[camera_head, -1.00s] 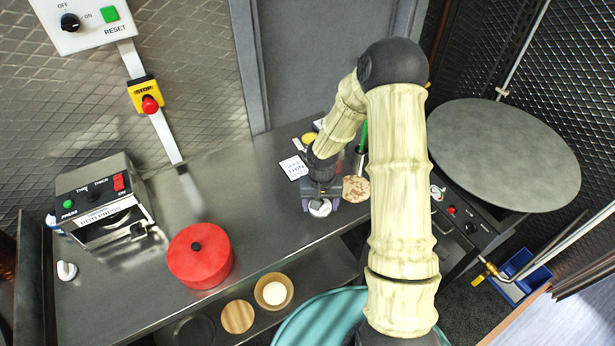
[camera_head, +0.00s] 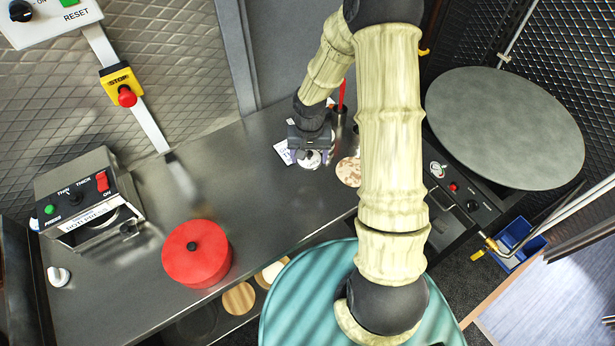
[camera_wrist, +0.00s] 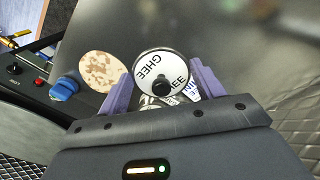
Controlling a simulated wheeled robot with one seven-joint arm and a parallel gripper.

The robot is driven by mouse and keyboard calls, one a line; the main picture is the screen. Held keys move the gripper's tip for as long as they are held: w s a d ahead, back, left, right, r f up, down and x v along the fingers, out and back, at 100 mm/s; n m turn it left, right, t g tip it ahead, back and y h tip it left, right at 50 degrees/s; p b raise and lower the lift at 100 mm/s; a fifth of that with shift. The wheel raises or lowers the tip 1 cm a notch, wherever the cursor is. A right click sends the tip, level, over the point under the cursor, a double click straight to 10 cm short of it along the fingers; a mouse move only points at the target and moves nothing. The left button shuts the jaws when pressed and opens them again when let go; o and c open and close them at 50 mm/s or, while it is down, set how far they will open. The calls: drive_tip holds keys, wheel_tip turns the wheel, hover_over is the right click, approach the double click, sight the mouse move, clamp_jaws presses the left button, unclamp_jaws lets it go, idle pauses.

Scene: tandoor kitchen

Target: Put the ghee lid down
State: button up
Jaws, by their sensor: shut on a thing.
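The ghee lid (camera_wrist: 150,62) is a white disc with black GHEE lettering and a dark knob. It sits between the two purple fingers of my gripper (camera_wrist: 162,72), which is shut on it. In the head view the lid (camera_head: 309,161) shows just below my gripper (camera_head: 311,156), over the steel counter (camera_head: 255,190) and left of a flatbread. I cannot tell whether the lid touches the counter. White labelled things below the lid are partly hidden by it and my gripper.
A speckled flatbread (camera_head: 348,172) lies right of the lid; it also shows in the wrist view (camera_wrist: 99,70). A red lidded pot (camera_head: 196,262) and a roti press (camera_head: 90,205) stand to the left. A round griddle (camera_head: 505,125) is at right. Counter between pot and gripper is clear.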

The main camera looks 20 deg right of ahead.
sight(310, 161)
drive_tip(key=shift+s+d+f, duration=0.1)
drive_tip(key=shift+s+f, duration=0.05)
drive_tip(key=shift+f, duration=0.2)
wheel_tip(310, 161, down, 4)
drive_tip(key=shift+f+p, duration=0.1)
drive_tip(key=shift+p, duration=0.45)
drive_tip(key=shift+w+f, duration=0.2)
drive_tip(key=shift+f, duration=0.25)
drive_tip(key=shift+f+p, duration=0.55)
drive_tip(key=shift+f, duration=1.55)
drive_tip(key=shift+f, duration=0.15)
drive_tip(key=o, duration=1)
drive_tip(key=shift+c, duration=0.2)
